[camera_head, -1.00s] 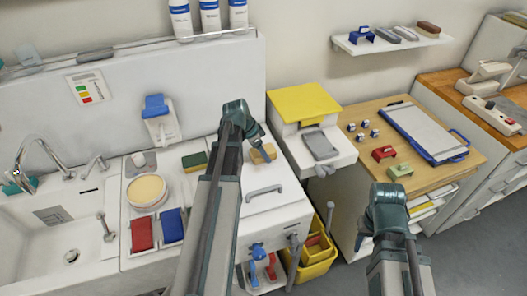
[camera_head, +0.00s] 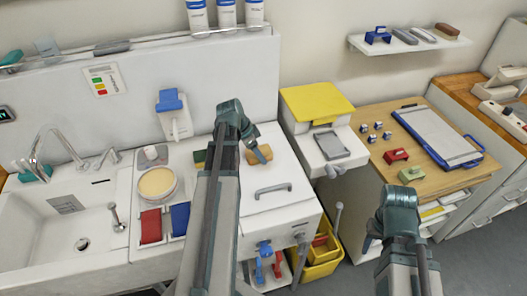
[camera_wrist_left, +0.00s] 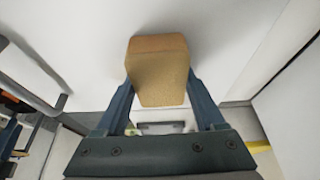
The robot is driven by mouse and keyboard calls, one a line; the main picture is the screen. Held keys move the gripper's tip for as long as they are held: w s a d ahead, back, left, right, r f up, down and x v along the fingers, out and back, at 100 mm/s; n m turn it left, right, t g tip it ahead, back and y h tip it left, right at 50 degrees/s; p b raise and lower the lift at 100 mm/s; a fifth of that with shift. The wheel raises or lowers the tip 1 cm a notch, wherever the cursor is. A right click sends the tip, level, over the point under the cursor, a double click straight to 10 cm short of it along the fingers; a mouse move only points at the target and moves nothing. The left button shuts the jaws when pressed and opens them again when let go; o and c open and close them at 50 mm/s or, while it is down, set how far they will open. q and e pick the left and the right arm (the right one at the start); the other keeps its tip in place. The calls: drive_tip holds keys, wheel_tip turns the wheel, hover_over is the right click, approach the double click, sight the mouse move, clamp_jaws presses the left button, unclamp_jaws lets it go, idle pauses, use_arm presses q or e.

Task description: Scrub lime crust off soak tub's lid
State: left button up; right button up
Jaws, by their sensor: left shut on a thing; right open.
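My left gripper (camera_head: 262,152) is shut on a tan block (camera_wrist_left: 158,72), which fills the space between its fingers in the left wrist view. In the head view the block (camera_head: 251,158) is partly hidden by the gripper. It is over the back part of the white soak tub lid (camera_head: 290,172), behind the lid's grey handle (camera_head: 273,188). I cannot tell whether the block touches the lid, and no crust is clearly visible. My right gripper (camera_head: 372,242) is open and empty, in front of the wooden table.
Left of the lid are a green pad (camera_head: 200,158), a round tan-topped tub (camera_head: 157,184), red (camera_head: 151,226) and blue (camera_head: 180,217) pieces, and the sink (camera_head: 40,230). A yellow-lidded box (camera_head: 316,103) stands to the right. A yellow bin (camera_head: 318,262) is below.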

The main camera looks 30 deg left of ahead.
sight(281, 162)
use_arm(q)
drive_tip(key=shift+s+a, duration=0.6)
drive_tip(key=shift+s, duration=0.1)
drive_tip(key=shift+s+d, duration=0.7)
drive_tip(key=shift+d, duration=0.05)
drive_tip(key=shift+w, duration=0.1)
drive_tip(key=shift+w, duration=0.1)
drive_tip(key=shift+w+d, duration=1.25)
drive_tip(key=shift+w, duration=0.05)
drive_tip(key=shift+w+d, duration=1.3)
drive_tip(key=shift+w, duration=0.3)
drive_tip(key=shift+s+d+r, duration=0.1)
drive_tip(key=shift+s+d, duration=0.6)
drive_tip(key=shift+s, duration=0.05)
drive_tip(key=shift+a, duration=0.1)
